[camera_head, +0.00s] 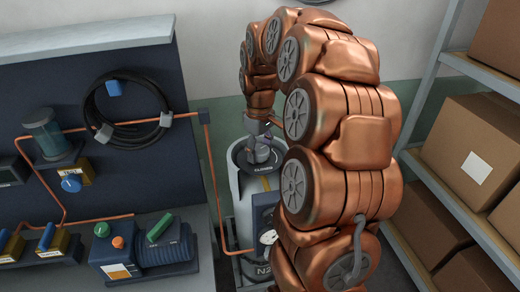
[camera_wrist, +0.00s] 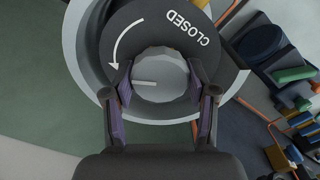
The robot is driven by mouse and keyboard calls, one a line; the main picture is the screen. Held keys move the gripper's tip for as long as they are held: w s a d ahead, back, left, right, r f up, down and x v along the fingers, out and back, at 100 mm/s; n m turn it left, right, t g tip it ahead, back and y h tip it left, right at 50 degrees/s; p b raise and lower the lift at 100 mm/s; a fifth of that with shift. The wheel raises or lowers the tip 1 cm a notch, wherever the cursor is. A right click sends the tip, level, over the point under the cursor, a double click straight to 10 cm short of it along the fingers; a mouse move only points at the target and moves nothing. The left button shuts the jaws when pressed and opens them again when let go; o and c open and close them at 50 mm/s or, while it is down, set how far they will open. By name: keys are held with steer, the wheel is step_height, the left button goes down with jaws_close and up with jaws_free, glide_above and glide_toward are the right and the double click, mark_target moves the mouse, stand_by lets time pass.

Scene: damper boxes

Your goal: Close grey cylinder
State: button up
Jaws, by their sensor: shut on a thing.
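The grey cylinder (camera_head: 240,215) stands upright below my gripper, beside the workbench. Its dark top plate (camera_wrist: 118,30) carries the word CLOSED and a curved white arrow. A round grey knob (camera_wrist: 160,68) sits at the middle of this plate, with a short pale line on its face. My gripper (camera_wrist: 160,88) has its two purple-padded fingers on opposite sides of the knob, shut on it. In the head view my gripper (camera_head: 262,155) comes down onto the cylinder top from above, and the knob is mostly hidden by it.
A gauge box (camera_head: 266,225) is on the cylinder's front, and a copper pipe (camera_head: 212,185) runs close on its left. The workbench (camera_head: 95,225) with a pump is at left. Shelves with cardboard boxes (camera_head: 470,150) stand at right.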

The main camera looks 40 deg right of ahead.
steer(key=c, duration=0.3)
steer(key=shift+b, duration=0.3)
